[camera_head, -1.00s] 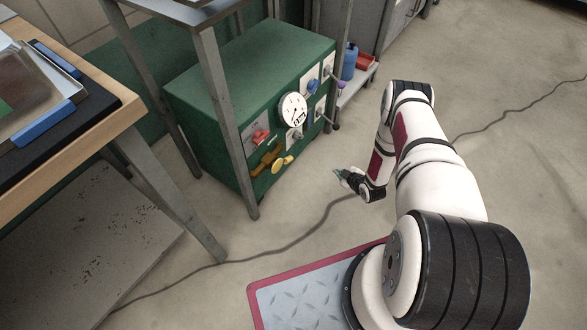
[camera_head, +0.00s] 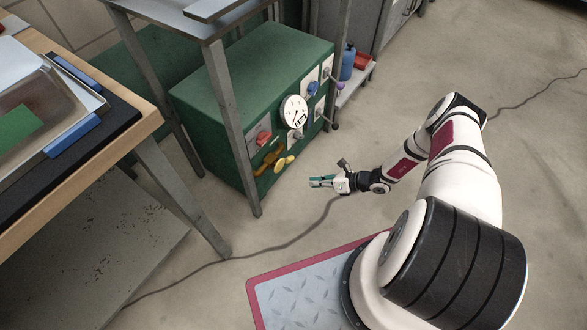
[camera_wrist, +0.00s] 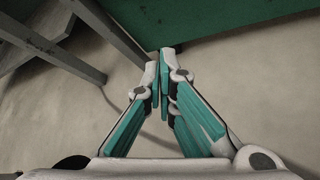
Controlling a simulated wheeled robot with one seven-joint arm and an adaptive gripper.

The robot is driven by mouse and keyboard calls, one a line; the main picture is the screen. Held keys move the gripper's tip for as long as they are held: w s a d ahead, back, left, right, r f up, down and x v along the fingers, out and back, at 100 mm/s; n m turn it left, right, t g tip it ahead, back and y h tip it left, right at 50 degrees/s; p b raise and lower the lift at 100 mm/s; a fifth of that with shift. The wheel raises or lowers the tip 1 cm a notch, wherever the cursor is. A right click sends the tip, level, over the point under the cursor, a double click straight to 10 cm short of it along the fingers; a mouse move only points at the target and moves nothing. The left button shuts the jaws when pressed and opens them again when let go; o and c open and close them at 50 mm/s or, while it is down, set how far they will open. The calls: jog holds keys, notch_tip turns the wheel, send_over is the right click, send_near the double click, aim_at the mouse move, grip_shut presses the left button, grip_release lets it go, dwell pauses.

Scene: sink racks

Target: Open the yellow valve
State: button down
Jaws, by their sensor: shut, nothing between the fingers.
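The yellow valve (camera_head: 284,163) sticks out from the lower front of the green cabinet (camera_head: 250,75) in the head view. An orange-brown fitting sits just left of it. My gripper (camera_head: 310,182) is to the right of the valve and apart from it, in the air in front of the cabinet, pointing left. In the wrist view my gripper (camera_wrist: 164,55) has its teal fingers together and empty. The valve does not show in the wrist view; only the cabinet's green lower edge (camera_wrist: 215,22) and grey legs appear there.
A metal frame's leg (camera_head: 235,130) stands in front of the cabinet, left of the valve. A gauge (camera_head: 293,110), a red knob (camera_head: 263,138) and other knobs are on the panel. A wooden table (camera_head: 150,112) is at left. Floor between cabinet and my base is clear except a cable (camera_head: 290,243).

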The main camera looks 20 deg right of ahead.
aim_at(286, 162)
jog(key=w+a+b, duration=0.3)
jog(key=w+a, duration=0.3)
jog(key=w, duration=0.2)
jog(key=shift+m+t, duration=0.3)
jog(key=shift+m, duration=0.1)
